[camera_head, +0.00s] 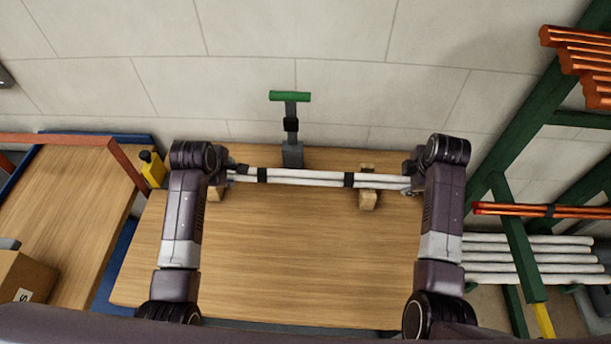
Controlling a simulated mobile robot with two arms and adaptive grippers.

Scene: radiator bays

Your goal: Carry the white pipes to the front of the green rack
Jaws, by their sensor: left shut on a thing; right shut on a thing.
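The white pipes (305,178) form a bundle with black bands, lying left to right near the back of the wooden table in the head view. My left gripper (228,174) is shut on the bundle's left end, and my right gripper (410,182) is shut on its right end. The fingers are small and partly hidden by my arms. Wooden blocks sit at the pipes, one at the right (368,198) and one at the left (216,194). I cannot tell whether the pipes touch them. The green rack (520,250) stands at the right, with other white pipes (500,246) on it.
A green-handled tool (291,130) stands behind the pipes by the wall. Orange pipes (540,210) stick out from the rack at the right. A second table (70,200) with an orange rail and a cardboard box (22,278) is at the left. The table's front is clear.

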